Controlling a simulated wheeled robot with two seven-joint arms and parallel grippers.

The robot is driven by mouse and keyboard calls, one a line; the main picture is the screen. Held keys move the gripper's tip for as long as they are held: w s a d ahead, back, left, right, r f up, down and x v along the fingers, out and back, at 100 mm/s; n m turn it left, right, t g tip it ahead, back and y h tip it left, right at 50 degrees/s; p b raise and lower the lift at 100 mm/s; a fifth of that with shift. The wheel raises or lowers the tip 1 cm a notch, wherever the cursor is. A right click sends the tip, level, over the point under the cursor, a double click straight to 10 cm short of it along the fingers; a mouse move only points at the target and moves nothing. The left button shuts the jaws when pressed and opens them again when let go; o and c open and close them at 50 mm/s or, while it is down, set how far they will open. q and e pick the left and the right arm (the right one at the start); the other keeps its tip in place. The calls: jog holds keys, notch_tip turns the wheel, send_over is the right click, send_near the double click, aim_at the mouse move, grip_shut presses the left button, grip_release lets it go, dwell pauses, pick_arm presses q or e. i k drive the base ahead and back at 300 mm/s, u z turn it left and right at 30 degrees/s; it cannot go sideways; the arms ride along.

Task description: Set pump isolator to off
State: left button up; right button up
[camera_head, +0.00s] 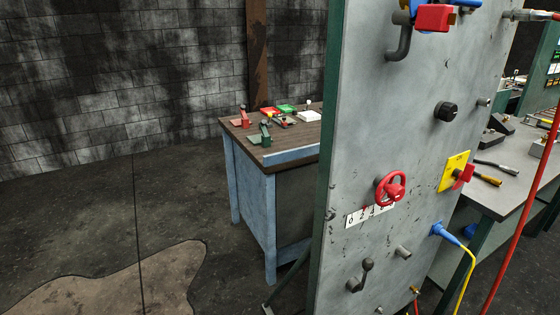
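A grey upright panel (375,120) fills the right half of the head view, seen at a slant. A yellow plate with a red rotary handle (463,174) sits near its right edge and looks like an isolator switch. Its lettering is too small to read, so I cannot tell its setting. A red handwheel (391,188) is to its left, above a white numbered strip (369,214). A black knob (446,112) is higher up. Neither of my grippers is in view.
A small lever (362,275) and a blue plug (445,234) with a yellow cable are low on the panel. A red hose hangs at far right. A workbench (300,154) with tools stands behind left; another bench (505,205) is right. Floor at left is clear.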

aim_at(466, 176)
jog(key=z, duration=1.4)
jog(key=k, duration=0.6)
jog(key=z, duration=0.55)
jog(key=i, duration=1.05)
jog(key=u, duration=0.45)
jog(key=i, duration=1.1)
jog(key=u, duration=1)
